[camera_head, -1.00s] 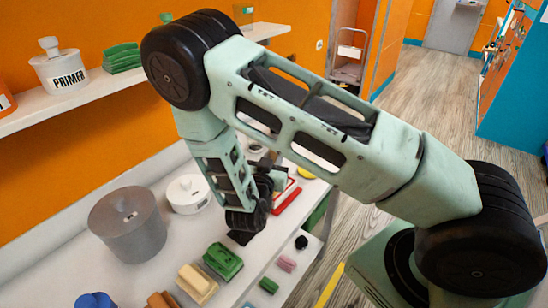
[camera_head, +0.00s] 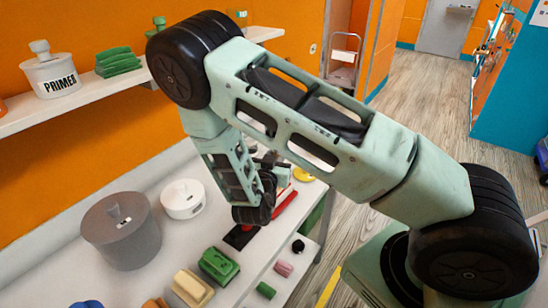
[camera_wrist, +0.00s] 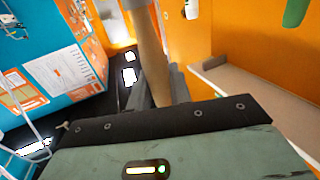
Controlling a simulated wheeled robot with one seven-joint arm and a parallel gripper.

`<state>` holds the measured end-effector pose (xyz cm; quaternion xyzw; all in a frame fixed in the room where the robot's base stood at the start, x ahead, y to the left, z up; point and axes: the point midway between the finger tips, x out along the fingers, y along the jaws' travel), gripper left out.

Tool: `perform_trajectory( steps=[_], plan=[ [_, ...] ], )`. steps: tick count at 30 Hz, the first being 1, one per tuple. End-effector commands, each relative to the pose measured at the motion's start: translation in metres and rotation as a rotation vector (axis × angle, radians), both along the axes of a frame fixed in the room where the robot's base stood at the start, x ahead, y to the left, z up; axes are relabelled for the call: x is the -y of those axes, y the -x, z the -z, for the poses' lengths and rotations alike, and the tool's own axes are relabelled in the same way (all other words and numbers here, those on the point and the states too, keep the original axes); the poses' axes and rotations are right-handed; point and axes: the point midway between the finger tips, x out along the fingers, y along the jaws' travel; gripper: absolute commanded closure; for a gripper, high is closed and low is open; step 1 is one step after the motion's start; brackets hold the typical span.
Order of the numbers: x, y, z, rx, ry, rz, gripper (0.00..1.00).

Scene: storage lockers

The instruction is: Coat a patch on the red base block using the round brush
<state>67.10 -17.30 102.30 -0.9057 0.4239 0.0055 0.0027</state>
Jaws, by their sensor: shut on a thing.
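My gripper (camera_wrist: 152,95) is shut on a wooden handle (camera_wrist: 150,50) in the wrist view, and I take it for the round brush. The handle rises toward the camera; its bristle end is hidden. In the head view my gripper is mostly hidden behind my forearm, above the right part of the white counter. A long red piece (camera_head: 285,205) shows just right of my wrist. A dark plate with a little red on it (camera_head: 240,237) lies just below the wrist. I cannot tell which of these is the red base block, or whether the brush touches either.
A grey lidded pot (camera_head: 122,235) and a white lidded pot (camera_head: 183,200) stand left of the wrist. A green block (camera_head: 218,265) and a cream block (camera_head: 192,288) lie in front. A primer pot (camera_head: 55,75) stands on the wall shelf (camera_head: 110,90).

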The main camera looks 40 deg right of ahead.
Motion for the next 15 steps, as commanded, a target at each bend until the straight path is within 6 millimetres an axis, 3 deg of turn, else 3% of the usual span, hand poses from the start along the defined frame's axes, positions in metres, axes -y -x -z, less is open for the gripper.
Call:
perform_trajectory(
  steps=[7, 15],
  plan=[
    [0.003, -0.001, 0.000, 0.001, 0.001, 0.001, 1.00],
    [0.023, -0.007, 0.001, 0.001, 0.002, 0.002, 1.00]
  ],
)
